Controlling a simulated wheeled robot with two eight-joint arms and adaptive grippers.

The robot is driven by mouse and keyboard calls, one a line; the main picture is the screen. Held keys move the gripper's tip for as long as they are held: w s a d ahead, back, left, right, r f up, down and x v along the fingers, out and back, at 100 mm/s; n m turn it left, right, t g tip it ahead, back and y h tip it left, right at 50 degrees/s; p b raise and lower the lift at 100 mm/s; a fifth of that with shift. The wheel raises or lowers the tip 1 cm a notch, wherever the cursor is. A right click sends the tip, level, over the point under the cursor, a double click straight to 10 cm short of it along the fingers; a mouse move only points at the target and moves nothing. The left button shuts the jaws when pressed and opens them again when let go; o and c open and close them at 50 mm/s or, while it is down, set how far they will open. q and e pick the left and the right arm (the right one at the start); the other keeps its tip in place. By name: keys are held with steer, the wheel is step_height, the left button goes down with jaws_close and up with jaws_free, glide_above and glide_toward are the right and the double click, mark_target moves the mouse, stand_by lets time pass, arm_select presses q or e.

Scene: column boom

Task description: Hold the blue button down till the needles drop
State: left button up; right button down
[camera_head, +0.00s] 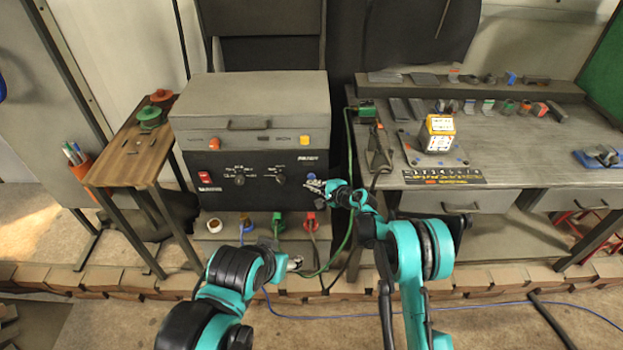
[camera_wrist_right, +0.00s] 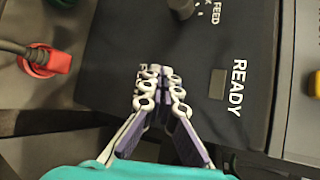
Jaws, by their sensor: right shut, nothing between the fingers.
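A black-fronted machine (camera_head: 262,178) with a grey top stands at the middle left. The blue button (camera_head: 311,176) shows as a small blue spot low on the right of its front, just above my right fingertips. My right gripper (camera_head: 314,187) is shut and empty, its tips at the panel; whether they touch the button is unclear. In the right wrist view the shut fingers (camera_wrist_right: 160,78) point at the black panel (camera_wrist_right: 125,55), and the button is hidden. My left gripper (camera_head: 293,263) is low in front of the machine, small and unclear. I cannot make out any needles.
The panel has a red switch (camera_head: 205,177) and knobs; a READY label shows in the wrist view. Cables with a green plug (camera_head: 278,218) and a red plug (camera_head: 310,218) hang below. A workbench (camera_head: 520,150) with tools stands right, a wooden side table (camera_head: 128,160) left.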

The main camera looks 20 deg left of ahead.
steer(key=shift+w+a, duration=0.1)
steer(key=shift+w, duration=0.25)
steer(key=shift+w+a+b, duration=0.1)
steer(key=shift+w+b, duration=0.25)
steer(key=shift+w, duration=0.15)
stand_by(2.3)
stand_by(1.3)
steer(key=shift+s+d, duration=0.25)
steer(key=shift+s, duration=0.65)
steer(key=s, duration=0.2)
steer(key=s+d+b, duration=0.1)
steer(key=s, duration=0.1)
steer(key=shift+s+d, duration=0.2)
steer(key=shift+s, duration=0.2)
